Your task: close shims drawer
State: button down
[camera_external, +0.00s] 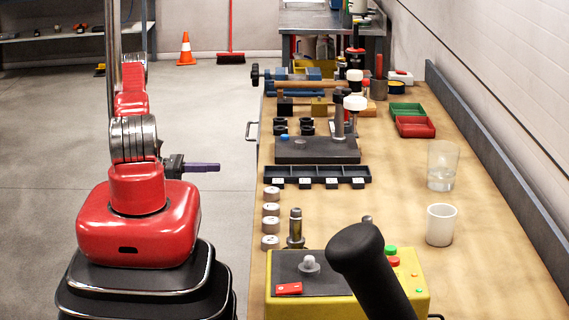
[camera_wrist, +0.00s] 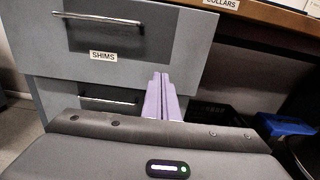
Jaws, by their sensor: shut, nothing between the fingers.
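The shims drawer shows in the wrist view as a grey front (camera_wrist: 185,40) with a metal bar handle (camera_wrist: 97,18) and a white "SHIMS" label (camera_wrist: 103,56). Its front looks larger than the drawer front below and appears to stand out from the cabinet; how far is unclear. My gripper (camera_wrist: 162,76) has its purple fingers shut and empty, with the tips over the lower right part of this front. I cannot tell whether they touch it. In the external view my gripper (camera_external: 218,167) points right, left of the bench, and a drawer handle (camera_external: 249,130) shows at the bench's left edge.
A lower drawer handle (camera_wrist: 108,100) sits beneath the shims drawer. A blue bin (camera_wrist: 285,125) stands in the dark space under the bench at right. The wooden bench top (camera_external: 395,190) carries fixtures, cups and trays.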

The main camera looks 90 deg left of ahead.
jog(key=w, duration=1.2)
jog(key=shift+w, duration=0.1)
jog(key=shift+w, duration=2.45)
jog(key=shift+r, duration=0.1)
jog(key=shift+a, duration=0.1)
jog(key=s, duration=1.4)
jog(key=shift+s, duration=0.35)
jog(key=shift+f, duration=0.2)
